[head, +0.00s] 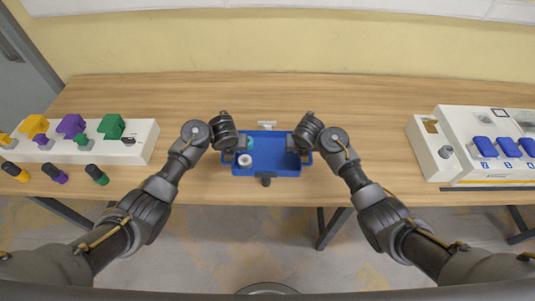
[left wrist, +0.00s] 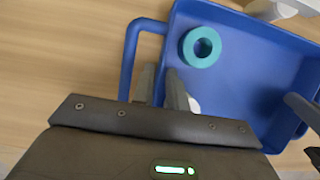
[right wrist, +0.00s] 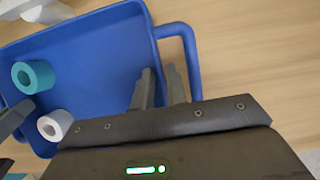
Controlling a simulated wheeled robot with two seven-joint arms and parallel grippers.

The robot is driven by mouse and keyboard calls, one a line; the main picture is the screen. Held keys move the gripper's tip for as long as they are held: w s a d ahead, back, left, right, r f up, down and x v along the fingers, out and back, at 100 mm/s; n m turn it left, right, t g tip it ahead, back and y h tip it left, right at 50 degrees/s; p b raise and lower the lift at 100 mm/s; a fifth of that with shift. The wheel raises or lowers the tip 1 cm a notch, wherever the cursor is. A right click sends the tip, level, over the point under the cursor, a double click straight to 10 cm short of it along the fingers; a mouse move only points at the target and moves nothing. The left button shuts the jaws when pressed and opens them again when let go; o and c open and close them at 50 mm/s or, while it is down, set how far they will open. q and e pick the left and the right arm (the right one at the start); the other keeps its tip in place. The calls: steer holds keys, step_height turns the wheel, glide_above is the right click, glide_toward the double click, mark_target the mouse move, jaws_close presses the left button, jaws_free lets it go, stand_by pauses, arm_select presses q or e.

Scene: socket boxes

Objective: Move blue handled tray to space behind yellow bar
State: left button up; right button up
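The blue handled tray (head: 273,160) is in the middle of the table near its front edge, with a loop handle at each short side. A teal ring (left wrist: 201,47) and a white ring (right wrist: 54,125) lie in it. My left gripper (left wrist: 162,82) has one finger inside the left handle's loop and one inside the tray, closed close about the side wall. My right gripper (right wrist: 161,85) is placed the same way at the right side wall. The fingertips' contact is partly hidden. A thin yellow strip (head: 490,184) runs along the front of the right white box.
The white socket box (head: 500,150) with blue plugs stands at the right. At the left, a white box (head: 140,140) carries coloured plugs, with several more plugs in front. A small white object (head: 267,124) lies just behind the tray. The table (head: 330,95) behind is clear up to the wall.

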arm_select(q)
steer(key=shift+w+a+f, duration=0.1)
steer(key=shift+w+f, duration=0.05)
steer(key=shift+f, duration=0.3)
arm_select(e)
steer(key=shift+w+f, duration=0.15)
steer(key=shift+f, duration=0.2)
arm_select(q)
jaws_close()
arm_select(e)
jaws_close()
arm_select(q)
steer(key=shift+r, duration=0.25)
arm_select(e)
steer(key=shift+r, duration=0.15)
